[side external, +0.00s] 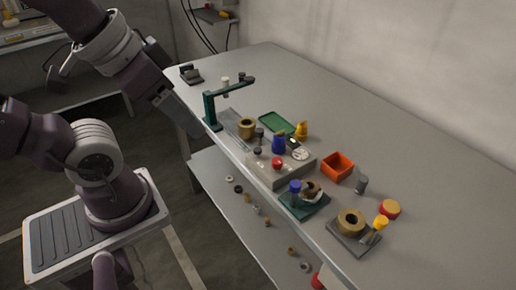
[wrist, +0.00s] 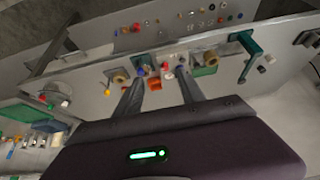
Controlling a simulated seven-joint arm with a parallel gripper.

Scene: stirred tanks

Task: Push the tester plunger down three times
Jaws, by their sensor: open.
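Nothing in view is clearly labelled as the tester plunger. A grey box (side external: 285,172) near the front edge of the bench carries a red knob (side external: 277,162) and a dark-capped knob (side external: 258,151). A blue piece (side external: 278,145) stands beside them. A dark teal stand (side external: 210,108) has an overhead arm with a pale-capped upright piece (side external: 226,84). My gripper (side external: 194,128) is at the left edge of the bench, left of the stand. In the wrist view my gripper (wrist: 160,72) is open and empty, its fingers spread toward the bench objects.
An orange bin (side external: 338,167), a green tray (side external: 277,127), a brass ring (side external: 246,128) and a yellow piece (side external: 302,130) are near the box. A teal plate (side external: 307,209) and a dark plate (side external: 350,243) lie farther front. The bench's back right is clear.

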